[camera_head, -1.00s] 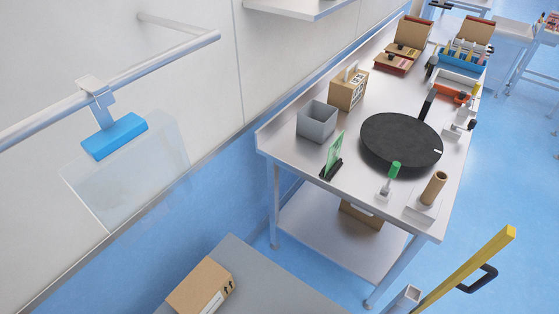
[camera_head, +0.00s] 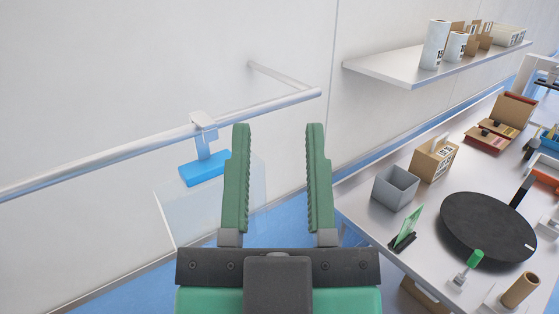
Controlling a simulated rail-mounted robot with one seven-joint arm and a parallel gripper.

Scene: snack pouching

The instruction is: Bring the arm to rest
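My gripper (camera_head: 277,130) is at the lower middle of the head view, its two green ridged fingers pointing up. The fingers are wide apart with nothing between them, only wall and part of the rail behind. A clear pouch (camera_head: 178,217) with a blue clip holder (camera_head: 206,168) hangs from the metal rail (camera_head: 110,157) on the wall. The left finger hides part of the pouch's right side. The gripper is in front of the pouch in the picture; how far apart they are I cannot tell.
At right a steel table (camera_head: 372,204) carries a grey bin (camera_head: 396,188), a cardboard box (camera_head: 436,160), a black round turntable (camera_head: 487,227), a green card in a stand (camera_head: 409,226) and a brown roll (camera_head: 520,290). A wall shelf (camera_head: 395,68) holds white rolls and boxes.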

